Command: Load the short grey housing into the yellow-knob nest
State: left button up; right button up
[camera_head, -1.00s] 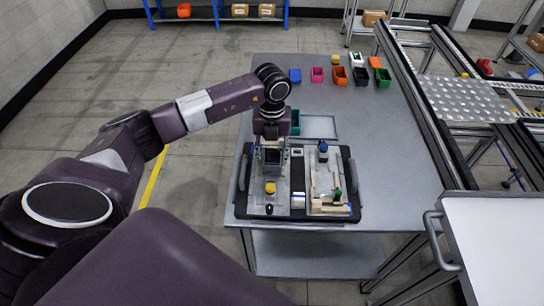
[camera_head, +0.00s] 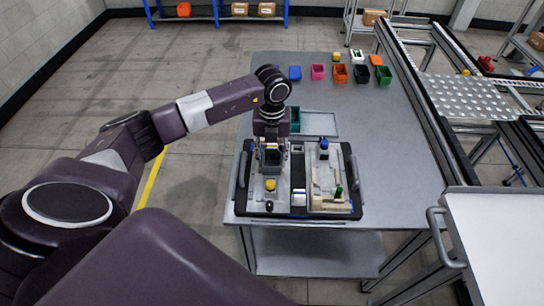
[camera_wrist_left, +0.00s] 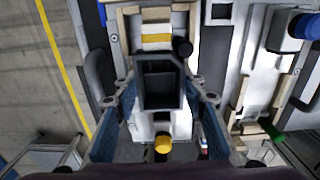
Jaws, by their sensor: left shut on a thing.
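The short grey housing (camera_head: 270,161) is an open-topped dark grey box. It is upright over the left half of the black pallet, behind the yellow knob (camera_head: 271,185). My left gripper (camera_head: 271,148) reaches down from above and is shut on the housing. In the left wrist view the housing (camera_wrist_left: 160,84) sits between the two fingers, above the pale yellow-knob nest (camera_wrist_left: 150,128), with the yellow knob (camera_wrist_left: 162,144) below it in the picture. I cannot tell whether the housing touches the nest floor. My right gripper is not in view.
The right half of the pallet holds another nest with a blue knob (camera_head: 324,145) and a green piece (camera_head: 338,191). Behind the pallet are a teal bin (camera_head: 295,120) and a flat grey tray (camera_head: 320,124). Several coloured bins stand at the table's back. The table's right side is clear.

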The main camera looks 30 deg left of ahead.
pick_arm(q)
jog(key=o, duration=1.3)
notch_tip(320, 180, up, 12)
